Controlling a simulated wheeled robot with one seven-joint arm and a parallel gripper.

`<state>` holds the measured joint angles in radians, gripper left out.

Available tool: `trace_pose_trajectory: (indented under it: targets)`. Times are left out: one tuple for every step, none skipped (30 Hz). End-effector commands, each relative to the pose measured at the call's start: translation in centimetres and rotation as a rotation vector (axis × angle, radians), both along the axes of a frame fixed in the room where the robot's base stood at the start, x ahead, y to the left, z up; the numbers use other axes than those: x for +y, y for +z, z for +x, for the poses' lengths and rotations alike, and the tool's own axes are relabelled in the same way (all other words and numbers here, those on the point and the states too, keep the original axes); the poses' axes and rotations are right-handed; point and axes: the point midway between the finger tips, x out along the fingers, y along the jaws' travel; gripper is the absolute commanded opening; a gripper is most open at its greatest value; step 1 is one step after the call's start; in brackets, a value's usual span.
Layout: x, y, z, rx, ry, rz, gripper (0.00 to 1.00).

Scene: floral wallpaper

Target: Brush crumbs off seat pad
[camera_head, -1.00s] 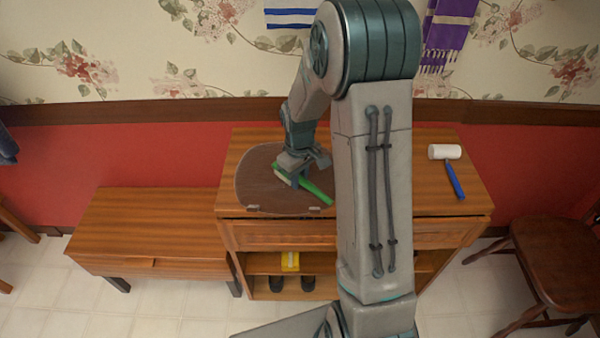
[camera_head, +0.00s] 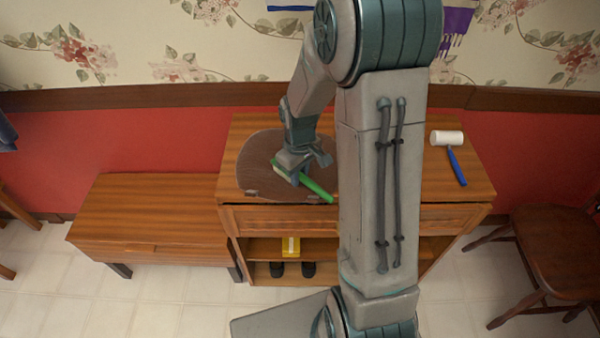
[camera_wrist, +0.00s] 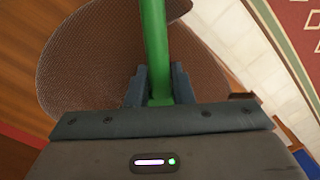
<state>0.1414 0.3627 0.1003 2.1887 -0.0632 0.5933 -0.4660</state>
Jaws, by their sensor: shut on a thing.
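The brown seat pad (camera_head: 258,152) lies on the left part of the wooden cabinet top. It also shows in the wrist view (camera_wrist: 80,65) with a woven surface. My gripper (camera_head: 292,176) is over the pad and shut on the green handle of a brush (camera_head: 318,190). In the wrist view the green handle (camera_wrist: 155,45) runs between the two fingers (camera_wrist: 160,88). The brush's pale head shows only as a sliver beside the gripper, so I cannot tell if its bristles touch the pad. No crumbs can be made out.
A lint roller (camera_head: 448,138) with a blue handle lies on the right of the cabinet top (camera_head: 470,185). A lower bench (camera_head: 150,215) stands at left, a chair (camera_head: 550,245) at right. The shelf below holds a yellow item (camera_head: 291,246) and dark shoes (camera_head: 308,268).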

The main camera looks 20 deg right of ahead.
Motion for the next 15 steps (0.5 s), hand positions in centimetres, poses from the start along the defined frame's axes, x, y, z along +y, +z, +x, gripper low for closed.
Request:
trace_pose_trajectory:
  targets:
    - [0.0, 0.5, 0.0, -0.002, 0.0, 0.0, 0.03]
    - [0.0, 0.8, 0.1, -0.002, 0.0, 0.0, 0.03]
    - [0.0, 1.1, 0.1, -0.002, 0.0, 0.0, 0.03]
    - [0.0, 1.5, 0.1, -0.002, 0.0, 0.0, 0.03]
    - [0.0, 1.8, 0.1, -0.002, 0.0, 0.0, 0.03]
    - [0.0, 2.2, 0.1, -0.001, 0.0, 0.0, 0.03]
    - [0.0, 2.5, 0.1, -0.001, 0.0, 0.0, 0.03]
    - [0.0, 2.8, 0.1, -0.001, 0.0, 0.0, 0.03]
    - [0.0, 3.2, 0.1, -0.002, 0.0, 0.0, 0.03]
    - [0.0, 3.5, 0.1, -0.002, 0.0, 0.0, 0.03]
    - [0.0, 3.8, 0.1, -0.002, 0.0, 0.0, 0.03]
    - [0.0, 4.2, 0.1, -0.002, 0.0, 0.0, 0.03]
    - [0.0, 4.5, 0.1, -0.002, 0.0, 0.0, 0.03]
    - [0.0, 4.8, 0.1, -0.002, 0.0, 0.0, 0.03]
    - [0.0, 5.3, 0.1, -0.003, 0.0, 0.0, 0.03]
